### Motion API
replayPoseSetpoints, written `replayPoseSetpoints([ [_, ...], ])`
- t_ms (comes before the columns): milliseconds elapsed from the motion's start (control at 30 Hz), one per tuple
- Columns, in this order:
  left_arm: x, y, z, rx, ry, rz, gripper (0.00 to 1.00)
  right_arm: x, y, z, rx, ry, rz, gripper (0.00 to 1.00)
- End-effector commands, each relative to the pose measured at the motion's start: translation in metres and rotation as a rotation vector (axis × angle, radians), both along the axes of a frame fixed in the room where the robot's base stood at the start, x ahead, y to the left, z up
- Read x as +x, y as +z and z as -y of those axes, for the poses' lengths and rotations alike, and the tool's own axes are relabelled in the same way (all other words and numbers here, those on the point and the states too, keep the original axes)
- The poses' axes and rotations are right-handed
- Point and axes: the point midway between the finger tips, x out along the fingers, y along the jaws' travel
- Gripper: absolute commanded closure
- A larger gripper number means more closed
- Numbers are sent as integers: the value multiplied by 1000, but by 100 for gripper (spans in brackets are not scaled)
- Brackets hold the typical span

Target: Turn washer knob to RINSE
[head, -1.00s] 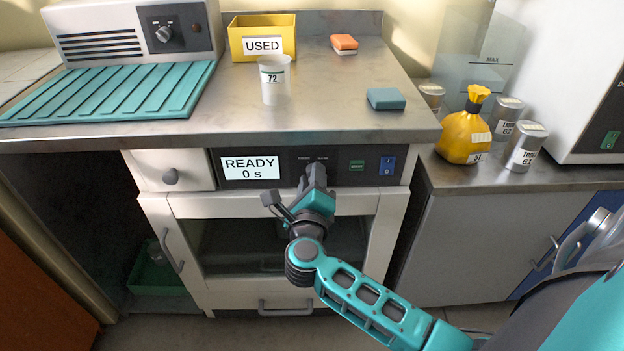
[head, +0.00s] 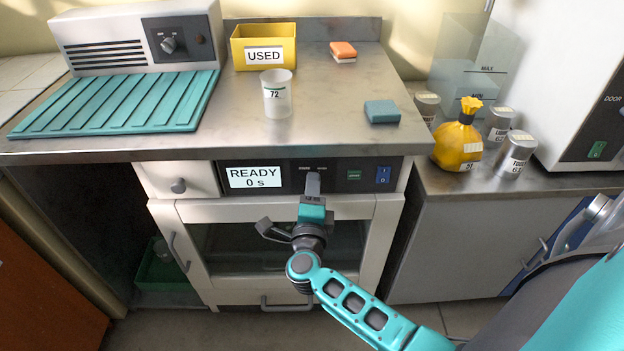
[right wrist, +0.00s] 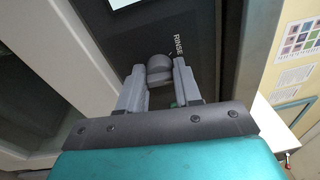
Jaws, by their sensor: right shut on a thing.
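The washer's dark control panel (head: 288,179) is under the counter, with a lit display (head: 254,177) reading READY 0 s. My right gripper (head: 313,180) is at the middle of this panel and covers the knob in the head view. In the right wrist view the grey round knob (right wrist: 160,67) sits between the fingertips of the right gripper (right wrist: 160,75), which is shut on it. A white label, which looks like RINSE (right wrist: 179,46), is on the panel beside the knob. The knob's pointer direction cannot be made out. My left gripper is not in view.
Right of the knob are a green button (head: 354,175) and a blue switch (head: 383,175). The washer's glass door (head: 230,245) is below.

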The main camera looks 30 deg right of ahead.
Motion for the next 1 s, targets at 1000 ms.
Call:
replayPoseSetpoints([
  [1000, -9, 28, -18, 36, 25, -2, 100, -1, -4, 1, -601, 3, -372, 97],
])
